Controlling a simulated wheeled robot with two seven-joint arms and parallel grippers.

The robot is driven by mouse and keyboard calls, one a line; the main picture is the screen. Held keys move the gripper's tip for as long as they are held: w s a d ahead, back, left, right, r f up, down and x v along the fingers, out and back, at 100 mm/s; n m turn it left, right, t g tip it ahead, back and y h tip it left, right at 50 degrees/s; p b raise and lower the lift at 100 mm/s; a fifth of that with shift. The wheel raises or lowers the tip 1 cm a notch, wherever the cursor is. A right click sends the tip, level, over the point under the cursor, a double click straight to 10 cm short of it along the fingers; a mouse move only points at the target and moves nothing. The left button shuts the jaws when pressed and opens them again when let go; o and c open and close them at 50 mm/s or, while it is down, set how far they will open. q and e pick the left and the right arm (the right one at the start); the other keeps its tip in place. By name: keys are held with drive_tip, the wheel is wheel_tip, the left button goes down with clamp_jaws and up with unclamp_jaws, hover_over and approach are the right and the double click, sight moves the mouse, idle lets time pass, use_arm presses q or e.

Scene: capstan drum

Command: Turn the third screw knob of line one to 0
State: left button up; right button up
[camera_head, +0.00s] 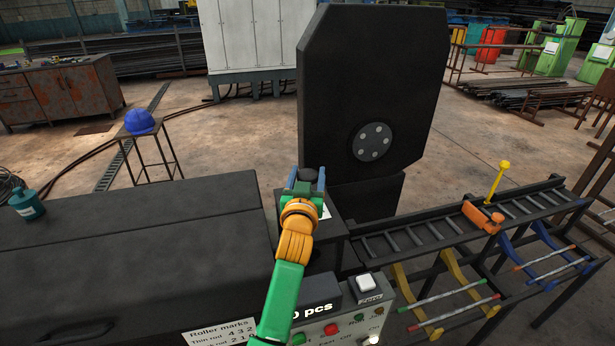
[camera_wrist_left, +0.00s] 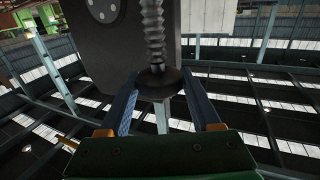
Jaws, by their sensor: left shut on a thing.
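A threaded screw (camera_wrist_left: 153,30) with a dark, rounded knob (camera_wrist_left: 158,82) shows in the left wrist view. My left gripper (camera_wrist_left: 162,92) has its two blue fingers on either side of the knob and is shut on it. In the head view my left gripper (camera_head: 307,180) is at the machine, just in front of the big dark plate (camera_head: 360,60). There it hides the knob, and I cannot tell which screw of which line this is. No scale reading on the knob is legible. My right gripper is not in view.
A dark machine cover (camera_head: 130,260) lies left of my arm. A control panel (camera_head: 345,325) with a white button and a "Roller marks" label (camera_head: 225,332) are at the front. A rack (camera_head: 430,235) with an orange stop (camera_head: 483,217) and yellow handle (camera_head: 497,180) extends right.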

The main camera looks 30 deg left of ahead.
use_arm(q)
drive_tip(key=o, duration=1.3)
drive_tip(key=shift+o, duration=0.2)
drive_tip(key=b+v, duration=0.1)
drive_tip(key=v, duration=0.6)
drive_tip(key=shift+f, duration=0.1)
